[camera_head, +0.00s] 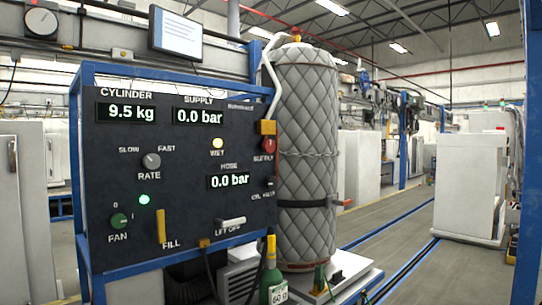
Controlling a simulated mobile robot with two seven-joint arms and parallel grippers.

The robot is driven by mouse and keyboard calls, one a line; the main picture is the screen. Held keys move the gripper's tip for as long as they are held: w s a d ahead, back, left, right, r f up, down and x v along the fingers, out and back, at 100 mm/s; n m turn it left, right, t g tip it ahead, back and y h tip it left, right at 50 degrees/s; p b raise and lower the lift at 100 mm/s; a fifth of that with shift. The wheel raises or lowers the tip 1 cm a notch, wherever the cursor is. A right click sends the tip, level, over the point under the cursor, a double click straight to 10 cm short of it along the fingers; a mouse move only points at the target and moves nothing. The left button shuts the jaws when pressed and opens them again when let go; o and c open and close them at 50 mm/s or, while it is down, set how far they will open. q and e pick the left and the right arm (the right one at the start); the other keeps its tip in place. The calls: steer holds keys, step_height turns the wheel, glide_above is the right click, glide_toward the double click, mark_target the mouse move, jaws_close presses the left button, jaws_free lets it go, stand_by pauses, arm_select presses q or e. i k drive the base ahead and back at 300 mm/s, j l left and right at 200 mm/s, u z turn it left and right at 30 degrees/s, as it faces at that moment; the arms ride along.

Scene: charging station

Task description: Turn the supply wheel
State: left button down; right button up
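The supply wheel (267,146) is a small red knob at the right edge of the dark control panel (110,172), with the label SUPPLY just below it. It is seen at a steep angle, so its turned position cannot be told. The supply display (198,116) reads 0.0 bar and the hose display (229,181) also reads 0.0 bar. The cylinder display (131,111) reads 9.5 kg. Neither of my grippers shows in the head view.
A tall quilted grey tank (305,165) stands right beside the panel. A green cylinder (272,276) stands below the panel. A yellow fill handle (161,226) and a white lift-off lever (231,221) stick out of the panel. Open floor (400,240) lies to the right.

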mark_target(269, 146)
steer(key=i+l, duration=0.65)
steer(key=i, duration=0.15)
steer(key=i+l+u, duration=0.25)
steer(key=u, duration=0.15)
steer(key=i+l+u, duration=0.2)
steer(key=u, duration=0.15)
steer(key=l, duration=0.1)
